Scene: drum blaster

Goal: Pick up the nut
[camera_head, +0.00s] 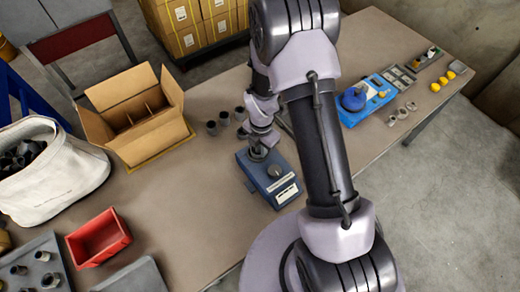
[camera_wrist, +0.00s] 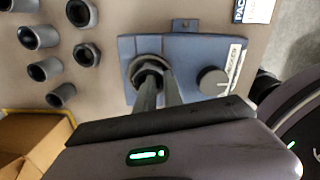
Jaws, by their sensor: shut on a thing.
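The nut (camera_wrist: 141,61) is a dark grey ring at the tips of my gripper (camera_wrist: 150,80) in the wrist view. My gripper's two fingers are shut on it, and they cover part of its near side. The nut is over the left part of a blue-grey box-shaped device (camera_wrist: 191,50) with a round dark knob and a white label. I cannot tell whether the nut touches the device's top. In the head view my gripper (camera_head: 258,153) points down at the far left end of the same device (camera_head: 283,176); the nut is too small to make out there.
Several dark pipe fittings (camera_wrist: 40,37) stand left of the device. An open cardboard box (camera_head: 150,143), a red bin (camera_head: 97,238) and a white bag (camera_head: 60,185) are farther left. A blue scale (camera_head: 352,114) is to the right. The table front between is clear.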

